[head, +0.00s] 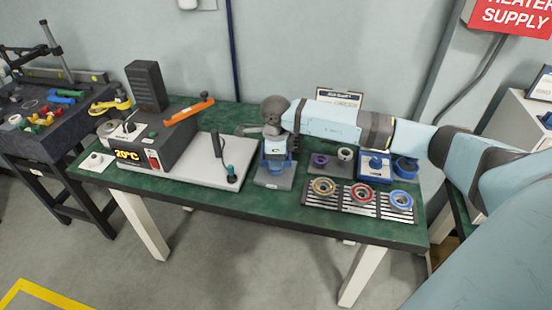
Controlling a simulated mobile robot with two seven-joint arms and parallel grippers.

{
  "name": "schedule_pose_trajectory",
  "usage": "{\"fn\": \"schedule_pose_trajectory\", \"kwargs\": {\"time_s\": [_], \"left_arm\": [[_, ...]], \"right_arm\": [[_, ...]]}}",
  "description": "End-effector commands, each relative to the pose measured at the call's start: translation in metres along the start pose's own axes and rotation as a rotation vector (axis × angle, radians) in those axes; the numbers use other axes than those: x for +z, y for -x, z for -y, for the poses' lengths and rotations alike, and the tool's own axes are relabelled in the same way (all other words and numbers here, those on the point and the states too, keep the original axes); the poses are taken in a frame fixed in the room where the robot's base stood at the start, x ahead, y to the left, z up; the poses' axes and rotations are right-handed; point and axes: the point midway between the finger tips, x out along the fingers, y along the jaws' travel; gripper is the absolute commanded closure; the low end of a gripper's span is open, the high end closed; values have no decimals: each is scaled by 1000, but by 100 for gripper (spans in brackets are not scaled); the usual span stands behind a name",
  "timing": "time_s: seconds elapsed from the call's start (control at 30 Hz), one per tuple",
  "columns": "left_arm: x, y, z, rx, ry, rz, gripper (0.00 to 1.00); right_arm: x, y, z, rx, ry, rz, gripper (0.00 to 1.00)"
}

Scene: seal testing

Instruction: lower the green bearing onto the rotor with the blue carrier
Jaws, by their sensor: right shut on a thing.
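My right arm reaches in from the right over the bench. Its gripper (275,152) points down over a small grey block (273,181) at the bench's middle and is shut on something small. Blue parts show there, but I cannot tell the blue carrier from my own gripper. I cannot make out the green bearing or the rotor; the gripper and wrist hide much of that spot. My left gripper is out of view.
On the green bench (250,210), a slatted rack (340,203) at front right holds gold, red and blue rings. Behind it are a purple ring (320,160) and a blue box (374,166). A heater with a 20°C display (127,154) and an orange-handled tool (190,111) are left.

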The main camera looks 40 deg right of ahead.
Motion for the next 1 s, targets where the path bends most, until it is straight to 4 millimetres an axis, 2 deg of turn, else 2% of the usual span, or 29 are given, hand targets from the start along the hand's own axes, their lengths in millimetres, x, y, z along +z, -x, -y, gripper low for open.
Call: {"fn": "schedule_pose_trajectory", "kwargs": {"time_s": [1.0], "left_arm": [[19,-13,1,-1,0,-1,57]], "right_arm": [[0,-31,0,-1,0,1,100]]}}
